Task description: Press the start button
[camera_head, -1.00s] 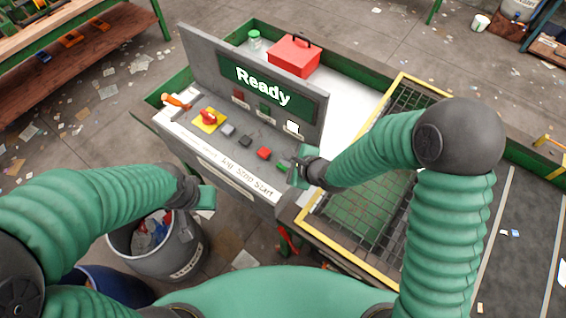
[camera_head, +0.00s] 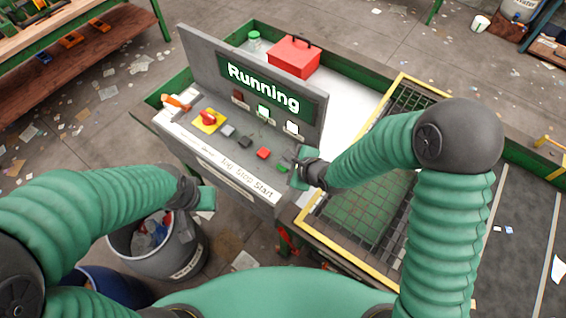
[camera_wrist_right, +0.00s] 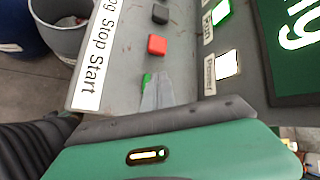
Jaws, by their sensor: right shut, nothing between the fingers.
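The control panel (camera_head: 228,150) stands ahead, with a screen (camera_head: 263,88) that reads "Running". The green start button (camera_head: 282,168) is at the right end of the button row, above the word "Start". In the right wrist view a green edge of the start button (camera_wrist_right: 147,78) shows beside my fingers, which hide most of it. My right gripper (camera_head: 293,170) is shut and empty, with its fingertips at the start button. I cannot tell whether they touch it. My left gripper (camera_head: 206,198) hangs left of the panel's front; its jaws are too small to judge.
The red stop button (camera_head: 263,153) is just left of the start button. A dark button (camera_head: 245,141) and a red knob on a yellow plate (camera_head: 209,119) are farther left. A red toolbox (camera_head: 294,57) stands behind the panel. A grated, yellow-edged bed (camera_head: 330,240) lies to the right.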

